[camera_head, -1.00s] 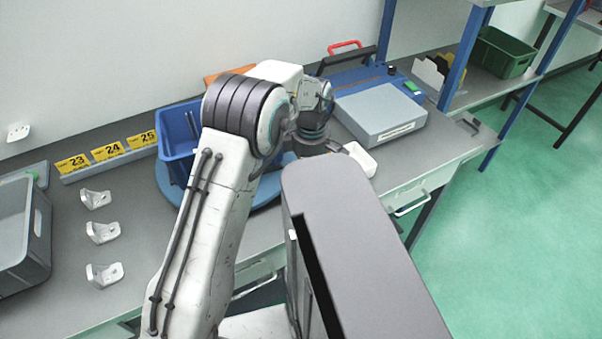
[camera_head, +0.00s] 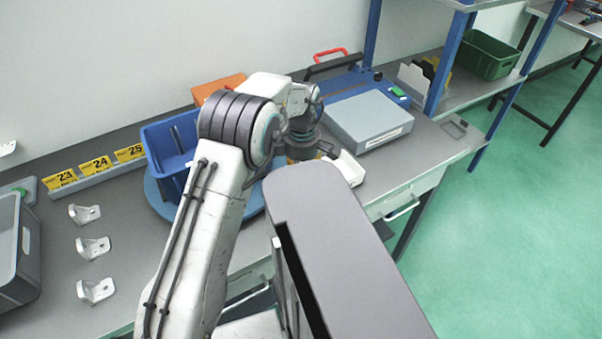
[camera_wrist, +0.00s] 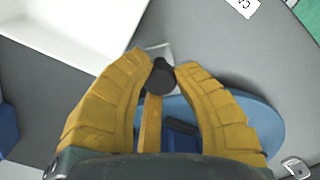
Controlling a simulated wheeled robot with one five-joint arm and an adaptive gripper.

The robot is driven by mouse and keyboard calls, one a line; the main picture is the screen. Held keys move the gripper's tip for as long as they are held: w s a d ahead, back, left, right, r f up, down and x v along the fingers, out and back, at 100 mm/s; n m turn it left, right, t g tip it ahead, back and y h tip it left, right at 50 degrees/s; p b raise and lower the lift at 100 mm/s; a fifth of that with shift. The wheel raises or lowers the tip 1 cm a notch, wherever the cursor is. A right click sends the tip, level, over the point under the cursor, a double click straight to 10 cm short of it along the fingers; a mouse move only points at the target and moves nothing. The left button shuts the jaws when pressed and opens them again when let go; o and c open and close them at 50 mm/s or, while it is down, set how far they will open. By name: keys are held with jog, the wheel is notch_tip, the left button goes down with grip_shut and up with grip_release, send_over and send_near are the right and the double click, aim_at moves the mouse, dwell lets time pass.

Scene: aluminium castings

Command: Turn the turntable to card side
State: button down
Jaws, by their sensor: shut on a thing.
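The blue round turntable (camera_head: 254,203) lies on the grey bench, partly hidden behind my arm. A blue bin (camera_head: 170,150) stands on its left part. My gripper (camera_head: 303,153) is low at the turntable's right side, mostly hidden by my own body in the head view. In the wrist view, my gripper's yellow fingers (camera_wrist: 162,70) are shut on a dark round knob (camera_wrist: 161,78). The blue disc (camera_wrist: 268,118) shows behind and below the fingers. A white card with black letters (camera_wrist: 242,6), partly cut off, lies on the bench at the top edge.
Yellow number plates 23 to 25 (camera_head: 98,166) and metal brackets (camera_head: 94,247) lie at left, with a grey bin (camera_head: 28,250). A blue shelf post (camera_head: 447,65) stands right.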

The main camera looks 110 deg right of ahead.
jog(key=c, duration=1.2)
grip_release()
jog(key=shift+s+d+f, duration=0.1)
jog(key=shift+s+d, duration=0.05)
jog(key=shift+d, duration=0.05)
jog(key=shift+o, duration=1.3)
notch_tip(320, 180, up, 12)
